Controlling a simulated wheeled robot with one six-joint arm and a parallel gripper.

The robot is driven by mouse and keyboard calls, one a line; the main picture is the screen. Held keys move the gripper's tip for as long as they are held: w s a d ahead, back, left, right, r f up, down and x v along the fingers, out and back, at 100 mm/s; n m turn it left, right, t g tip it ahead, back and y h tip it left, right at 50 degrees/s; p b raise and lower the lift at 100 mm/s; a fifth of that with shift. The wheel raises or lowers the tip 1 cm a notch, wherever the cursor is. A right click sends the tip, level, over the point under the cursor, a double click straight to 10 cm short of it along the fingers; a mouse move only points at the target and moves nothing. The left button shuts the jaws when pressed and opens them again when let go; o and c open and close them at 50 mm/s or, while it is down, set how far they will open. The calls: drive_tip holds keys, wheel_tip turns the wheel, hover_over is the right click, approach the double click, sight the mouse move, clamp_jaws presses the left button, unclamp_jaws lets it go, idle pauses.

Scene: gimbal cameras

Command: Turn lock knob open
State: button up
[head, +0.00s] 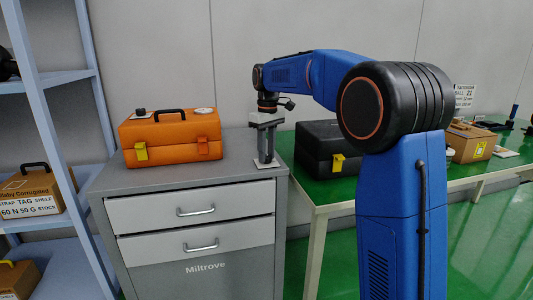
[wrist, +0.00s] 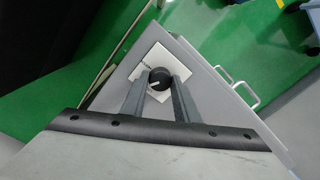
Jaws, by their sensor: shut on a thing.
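The lock knob (wrist: 159,79) is a round black knob with a white mark line, on a pale square plate (wrist: 143,60) near the corner of the grey cabinet top. In the wrist view the white line points to the left and slightly down. My gripper (wrist: 158,82) comes down over the plate from above, with one finger on each side of the knob, shut on it. In the head view my gripper (head: 266,160) points straight down at the cabinet's right side, its fingertips at the plate; the knob is hidden there by the fingers.
An orange toolbox (head: 171,137) stands on the grey cabinet (head: 110,180), left of my gripper. A black case (head: 318,148) with a yellow latch sits on the green table (head: 350,188) to the right. A blue shelf (head: 50,78) stands at far left.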

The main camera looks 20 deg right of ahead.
sight(269, 156)
drive_tip(key=m, duration=0.6)
drive_tip(key=shift+m, duration=0.3)
drive_tip(key=m, duration=0.5)
drive_tip(key=shift+m, duration=0.3)
drive_tip(key=o, duration=1.1)
drive_tip(key=shift+c, duration=0.2)
drive_tip(key=shift+r, duration=0.15)
wheel_tip(269, 156, up, 17)
drive_tip(key=shift+s+d, duration=0.15)
drive_tip(key=shift+d, duration=0.15)
